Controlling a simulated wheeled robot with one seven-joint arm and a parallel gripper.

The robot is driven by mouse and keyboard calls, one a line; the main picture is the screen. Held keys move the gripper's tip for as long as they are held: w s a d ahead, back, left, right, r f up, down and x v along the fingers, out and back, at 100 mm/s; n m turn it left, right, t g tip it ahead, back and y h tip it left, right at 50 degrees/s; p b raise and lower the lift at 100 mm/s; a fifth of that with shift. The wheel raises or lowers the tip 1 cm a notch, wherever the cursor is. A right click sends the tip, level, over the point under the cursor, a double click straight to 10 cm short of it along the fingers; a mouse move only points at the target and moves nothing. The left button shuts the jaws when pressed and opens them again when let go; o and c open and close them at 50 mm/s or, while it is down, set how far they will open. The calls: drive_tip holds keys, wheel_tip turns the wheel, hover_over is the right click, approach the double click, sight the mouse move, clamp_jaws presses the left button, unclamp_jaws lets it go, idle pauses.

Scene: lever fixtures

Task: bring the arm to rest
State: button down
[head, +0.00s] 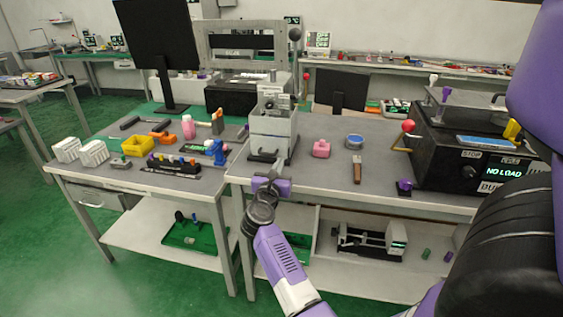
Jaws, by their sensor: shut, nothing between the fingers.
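My gripper (266,168) is in the head view at the front edge of the workbench, just in front of the base of a grey press-like lever fixture (272,125). Its fingers point away from me and look shut, with nothing seen between them. Whether the fingertips touch the fixture's base cannot be told. My purple and white arm (278,255) reaches up to it from the lower right. The fixture has an upright lever with a dark round knob (295,34) on its right side.
A pink object (321,148), a blue-topped round tin (354,141) and a brown-handled tool (357,172) lie right of the fixture. A black machine (450,150) with a red-knobbed lever (408,126) stands further right. Green floor lies open at lower left.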

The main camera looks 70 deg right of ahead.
drive_tip(key=a, duration=0.7)
drive_tip(key=shift+s+a, duration=0.25)
drive_tip(key=shift+a, duration=0.05)
